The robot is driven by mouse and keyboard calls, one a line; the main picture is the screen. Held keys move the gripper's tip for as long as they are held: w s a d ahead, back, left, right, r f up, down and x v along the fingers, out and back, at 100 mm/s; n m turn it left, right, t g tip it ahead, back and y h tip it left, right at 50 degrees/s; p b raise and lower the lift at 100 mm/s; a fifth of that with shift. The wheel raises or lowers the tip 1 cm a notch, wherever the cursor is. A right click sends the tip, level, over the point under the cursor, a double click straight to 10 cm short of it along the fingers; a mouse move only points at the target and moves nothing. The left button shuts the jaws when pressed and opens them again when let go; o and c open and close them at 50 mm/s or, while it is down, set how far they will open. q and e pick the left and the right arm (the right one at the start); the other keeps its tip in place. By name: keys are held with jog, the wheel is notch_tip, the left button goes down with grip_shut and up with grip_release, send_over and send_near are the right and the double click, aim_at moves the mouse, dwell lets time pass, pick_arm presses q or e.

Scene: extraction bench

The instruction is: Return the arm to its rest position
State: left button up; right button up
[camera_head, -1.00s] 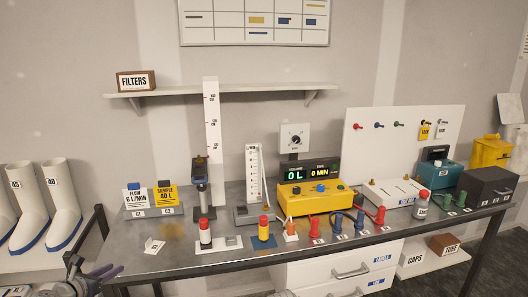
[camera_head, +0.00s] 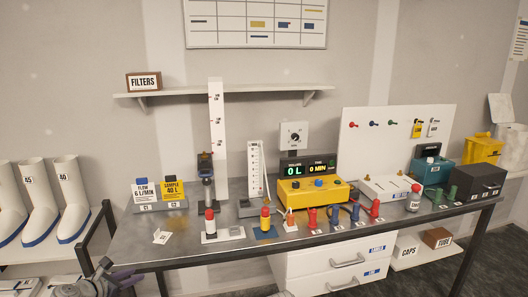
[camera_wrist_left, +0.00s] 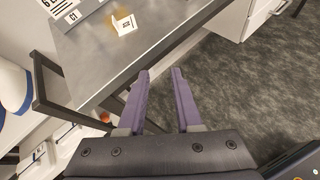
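My left gripper (camera_head: 122,276) is low at the left in the head view, in front of the bench's left front corner. In the left wrist view its two purple fingers (camera_wrist_left: 159,72) stand apart with nothing between them, so it is open and empty. Below and beyond the fingers are the bench edge and the dark carpet. My right gripper does not show in either view.
The grey bench (camera_head: 200,255) holds a yellow meter box (camera_head: 313,194), a tall white scale (camera_head: 217,130), and a small white card (camera_head: 161,237) near its left front edge. White boots (camera_head: 70,200) stand at the left. Open carpet (camera_wrist_left: 250,85) lies in front.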

pick_arm(q)
jog(key=s+d+f+m+g+p, duration=0.1)
jog(key=s+d+f+m+g, duration=0.15)
jog(key=d+m, duration=0.45)
jog(key=s+d+f+m+g+h, duration=0.1)
jog(key=d+f+m+g, duration=0.15)
jog(key=d+m, duration=0.45)
jog(key=s+d+f+m+g+p, duration=0.1)
jog(key=s+d+m+g, duration=0.15)
jog(key=d, duration=0.75)
jog(key=s+d+m+g+y+p, duration=0.1)
jog(key=s+d+m+g+y, duration=0.1)
jog(key=s+m, duration=0.4)
jog(key=s+d+f+m+g+y, duration=0.1)
jog(key=s+d+m+g+y, duration=0.1)
jog(key=s+d+m+y, duration=0.2)
jog(key=shift+s+d+f+m+p, duration=0.35)
jog(key=shift+s+d+m, duration=1)
jog(key=shift+m, duration=2.4)
jog(key=shift+w+d+r+g, duration=0.1)
jog(key=shift+w+d+g, duration=0.15)
jog(key=shift+w+d, duration=0.2)
